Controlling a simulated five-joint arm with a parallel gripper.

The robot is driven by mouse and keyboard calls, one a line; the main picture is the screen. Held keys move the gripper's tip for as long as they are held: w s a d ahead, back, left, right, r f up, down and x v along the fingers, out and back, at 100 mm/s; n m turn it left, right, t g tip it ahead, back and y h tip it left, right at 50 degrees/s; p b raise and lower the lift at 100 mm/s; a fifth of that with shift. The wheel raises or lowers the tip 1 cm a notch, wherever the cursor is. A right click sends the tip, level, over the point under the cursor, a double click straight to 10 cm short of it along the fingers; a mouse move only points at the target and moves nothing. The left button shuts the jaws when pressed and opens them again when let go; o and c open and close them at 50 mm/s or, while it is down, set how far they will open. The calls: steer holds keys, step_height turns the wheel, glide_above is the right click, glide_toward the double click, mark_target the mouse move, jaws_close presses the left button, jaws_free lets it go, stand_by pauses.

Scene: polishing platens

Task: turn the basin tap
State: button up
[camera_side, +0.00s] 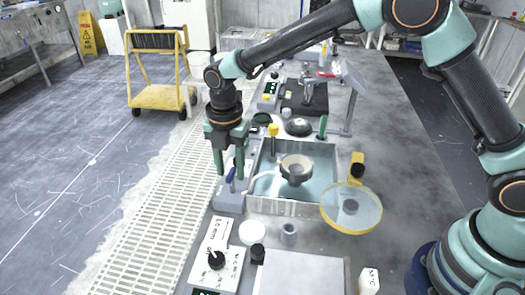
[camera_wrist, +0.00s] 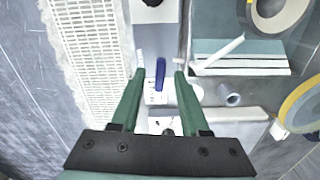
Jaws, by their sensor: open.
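The basin tap has a blue lever (camera_side: 230,180) and stands on a grey block at the left side of the water-filled basin (camera_side: 283,207). A pale spout reaches from it over the basin. My gripper (camera_side: 229,170) points down over the tap, with its green fingers apart on either side of the lever. In the wrist view the blue lever (camera_wrist: 160,74) shows between the open fingertips (camera_wrist: 160,66). I cannot tell whether either finger touches it. The basin edge (camera_wrist: 240,70) lies to the right there.
A ring-shaped part (camera_side: 296,170) stands in the basin. A yellow-rimmed round disc (camera_side: 350,208) is at its right. A white control box (camera_side: 216,255) with a black knob and a white round piece (camera_side: 252,232) lie in front. A pale slotted grating (camera_side: 160,225) runs along the left.

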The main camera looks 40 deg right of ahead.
jaws_close()
steer(key=m, duration=0.3)
steer(key=shift+m, duration=0.4)
steer(key=m, duration=0.4)
steer(key=shift+m, duration=0.3)
steer(key=m, duration=0.4)
steer(key=shift+m, duration=2.1)
steer(key=shift+r, duration=0.1)
